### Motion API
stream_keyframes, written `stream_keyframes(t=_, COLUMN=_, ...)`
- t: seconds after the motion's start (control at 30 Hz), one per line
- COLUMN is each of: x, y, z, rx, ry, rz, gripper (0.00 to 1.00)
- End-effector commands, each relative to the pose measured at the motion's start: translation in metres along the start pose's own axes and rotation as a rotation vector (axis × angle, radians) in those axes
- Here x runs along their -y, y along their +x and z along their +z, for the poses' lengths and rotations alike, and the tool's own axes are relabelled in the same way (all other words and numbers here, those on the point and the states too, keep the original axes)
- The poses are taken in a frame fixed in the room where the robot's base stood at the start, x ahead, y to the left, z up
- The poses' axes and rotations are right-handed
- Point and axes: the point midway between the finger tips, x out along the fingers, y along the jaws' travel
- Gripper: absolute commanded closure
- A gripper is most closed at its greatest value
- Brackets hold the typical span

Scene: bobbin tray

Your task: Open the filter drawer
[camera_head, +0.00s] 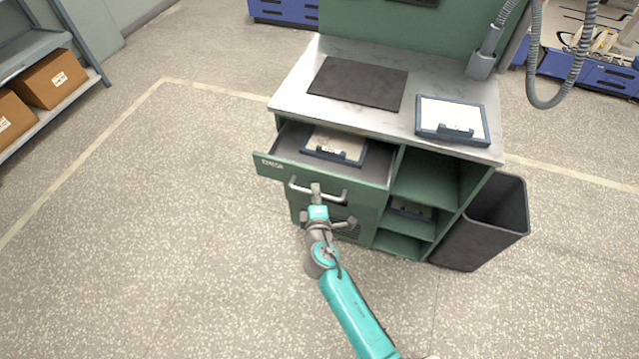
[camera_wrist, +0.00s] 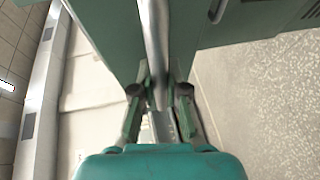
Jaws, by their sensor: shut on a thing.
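The green filter drawer (camera_head: 265,165) stands pulled out from the left side of the green workbench in the head view. A framed filter panel (camera_head: 335,142) lies inside it. The drawer has a pale metal bar handle (camera_head: 334,194) across its front. My gripper (camera_head: 316,188) is at the handle, a little left of its middle. In the wrist view my gripper (camera_wrist: 160,92) is shut on the handle (camera_wrist: 155,40), with a finger on each side of the bar. The drawer front fills the upper part of that view.
The worktop (camera_head: 320,62) carries a dark mat (camera_head: 358,83) and another framed panel (camera_head: 452,118). Open shelves (camera_head: 425,178) are right of the drawer, with a dark bin (camera_head: 485,230) beside them. A lower handle (camera_head: 345,223) is close below my gripper. The floor left is clear.

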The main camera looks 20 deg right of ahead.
Motion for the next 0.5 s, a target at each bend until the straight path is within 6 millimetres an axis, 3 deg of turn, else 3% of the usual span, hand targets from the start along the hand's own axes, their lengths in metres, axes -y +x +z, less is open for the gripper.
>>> stream_keyframes(t=0.3, x=0.016, y=-0.068, z=-0.028, rx=-0.003, ry=-0.002, rz=-0.002, gripper=1.00)
stream_keyframes(t=0.5, x=0.022, y=-0.099, z=-0.041, rx=-0.002, ry=-0.002, rz=-0.002, gripper=1.00)
